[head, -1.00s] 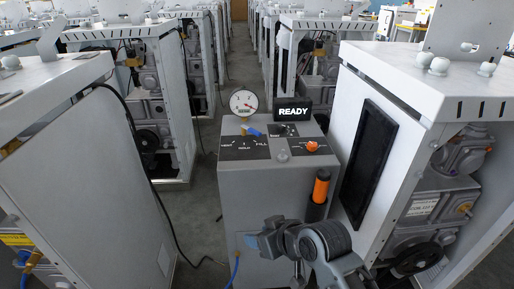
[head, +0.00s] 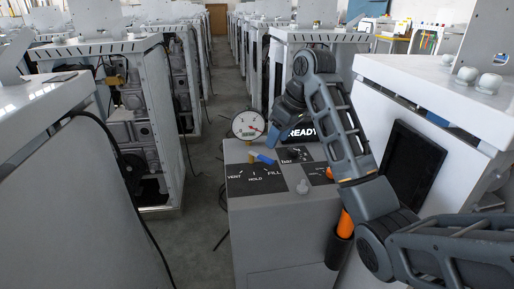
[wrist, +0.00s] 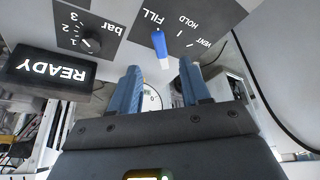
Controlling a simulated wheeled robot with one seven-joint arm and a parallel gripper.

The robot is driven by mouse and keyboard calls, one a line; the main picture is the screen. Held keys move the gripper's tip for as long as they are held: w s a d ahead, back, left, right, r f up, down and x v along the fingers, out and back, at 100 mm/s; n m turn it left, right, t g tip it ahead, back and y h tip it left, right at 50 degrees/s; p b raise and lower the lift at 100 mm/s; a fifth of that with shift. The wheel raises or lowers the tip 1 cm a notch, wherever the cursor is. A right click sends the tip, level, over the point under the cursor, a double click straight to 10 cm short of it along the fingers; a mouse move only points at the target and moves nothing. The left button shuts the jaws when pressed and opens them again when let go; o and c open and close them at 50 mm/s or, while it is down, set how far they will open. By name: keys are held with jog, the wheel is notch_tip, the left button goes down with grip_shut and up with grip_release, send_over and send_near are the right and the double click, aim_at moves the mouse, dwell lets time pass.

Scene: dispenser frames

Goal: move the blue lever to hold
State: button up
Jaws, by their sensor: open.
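The blue lever (head: 265,160) sits on the dark VENT/HOLD/FILL panel (head: 240,184) on top of the grey dispenser. It points toward the FILL label, right of HOLD. In the wrist view the lever (wrist: 159,44) has a pale end and lies beside FILL, with the HOLD and VENT marks uncovered. My gripper (head: 274,134) is above the dispenser top, behind the lever and near the gauge. In the wrist view my gripper (wrist: 160,80) is open and empty, its two blue fingers apart. The lever lies just beyond the fingertips, not between them.
A round gauge (head: 249,125) and a READY display (head: 299,135) stand at the back of the dispenser. A bar knob (head: 290,154) sits right of the lever. An orange handle (head: 346,224) is at the right side. A white cabinet (head: 440,95) stands close on the right.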

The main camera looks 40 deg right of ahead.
aim_at(267, 158)
jog(key=shift+x, duration=3.8)
jog(key=shift+w, duration=0.1)
grip_shut()
